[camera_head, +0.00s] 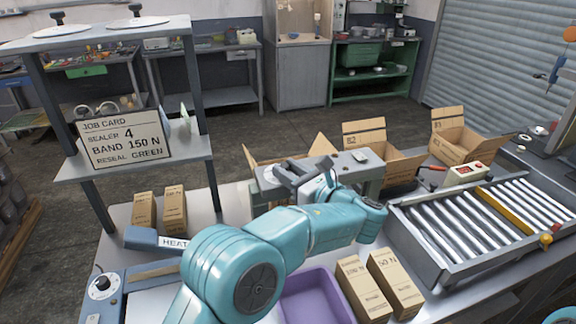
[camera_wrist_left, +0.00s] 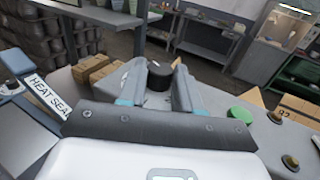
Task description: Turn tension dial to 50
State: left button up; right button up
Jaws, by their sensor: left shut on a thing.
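My left gripper (camera_head: 282,172) reaches over the grey machine (camera_head: 352,172) at the centre of the bench in the head view. In the left wrist view my left gripper (camera_wrist_left: 159,78) has its two grey fingers on either side of a round black knob (camera_wrist_left: 158,71), shut on it. The knob appears to be the tension dial; its scale and setting cannot be read. In the head view the fingers largely hide it. A second dial (camera_head: 102,284), with a white face, sits on the blue heat sealer (camera_head: 152,240) at the left. My right gripper is not in view.
A job card (camera_head: 124,139) reads sealer 4, band 150 N, reseal green. Cartons marked 100 N (camera_head: 361,289) and 50 N (camera_head: 396,284) lie beside a purple tray (camera_head: 325,301). Open boxes (camera_head: 462,140) stand behind. A roller conveyor (camera_head: 480,225) fills the right side.

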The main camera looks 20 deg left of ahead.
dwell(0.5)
pick_arm(q)
jog(key=o, duration=1)
jog(key=shift+o, duration=0.2)
